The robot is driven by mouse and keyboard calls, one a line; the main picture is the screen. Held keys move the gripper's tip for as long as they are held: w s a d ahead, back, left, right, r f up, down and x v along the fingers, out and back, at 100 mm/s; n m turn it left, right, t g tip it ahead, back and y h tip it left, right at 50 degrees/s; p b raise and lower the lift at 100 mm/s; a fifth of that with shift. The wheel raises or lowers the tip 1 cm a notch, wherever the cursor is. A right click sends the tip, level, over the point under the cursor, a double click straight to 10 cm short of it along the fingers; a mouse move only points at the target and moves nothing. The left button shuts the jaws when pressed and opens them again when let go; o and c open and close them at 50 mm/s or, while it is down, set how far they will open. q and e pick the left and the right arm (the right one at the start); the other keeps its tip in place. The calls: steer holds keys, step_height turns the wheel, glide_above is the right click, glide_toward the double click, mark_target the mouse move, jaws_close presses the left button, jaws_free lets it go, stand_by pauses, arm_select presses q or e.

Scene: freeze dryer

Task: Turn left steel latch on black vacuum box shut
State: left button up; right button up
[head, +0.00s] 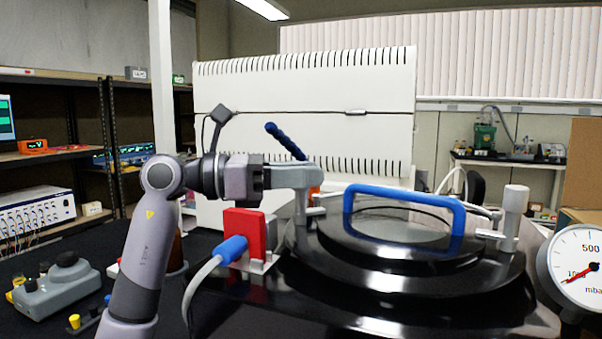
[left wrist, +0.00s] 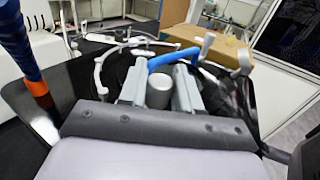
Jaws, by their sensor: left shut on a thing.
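The black vacuum box (head: 330,302) stands in front of me with a round black lid (head: 375,265) and a blue arched handle (head: 405,193). The left steel latch (head: 301,212) is at the lid's left edge; its upper part is mostly hidden by the fingers. My left gripper (head: 305,178) reaches in level from the left and is shut on it. In the left wrist view, the latch's grey cylindrical grip (left wrist: 158,93) sits between the two fingers of the left gripper (left wrist: 160,84). The right latch (head: 512,215) stands upright at the lid's right side. My right gripper is not in view.
A red block (head: 243,233) with a blue-ended hose (head: 231,249) stands close below my left wrist. A dark blue rod (head: 285,140) rises behind the gripper. A pressure gauge (head: 577,268) is at the right. A grey control box (head: 55,290) lies at the left.

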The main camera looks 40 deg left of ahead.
arm_select(q)
steer(key=m+g+h, duration=0.2)
steer(key=g, duration=0.1)
steer(key=shift+p, duration=0.3)
steer(key=m+g+h+p, duration=0.1)
steer(key=m+g, duration=0.1)
steer(key=shift+r+g+h, duration=0.1)
steer(key=shift+g+h, duration=0.2)
steer(key=shift+g, duration=0.1)
steer(key=shift+m+g+h+p, duration=0.3)
steer(key=shift+m+g+p, duration=0.1)
steer(key=shift+m+g, duration=0.7)
steer(key=shift+g, duration=0.2)
steer(key=shift+p, duration=0.3)
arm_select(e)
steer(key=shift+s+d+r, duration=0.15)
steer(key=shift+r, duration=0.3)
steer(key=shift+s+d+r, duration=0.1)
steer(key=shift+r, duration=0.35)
arm_select(q)
steer(key=shift+g, duration=0.5)
steer(key=o, duration=0.9)
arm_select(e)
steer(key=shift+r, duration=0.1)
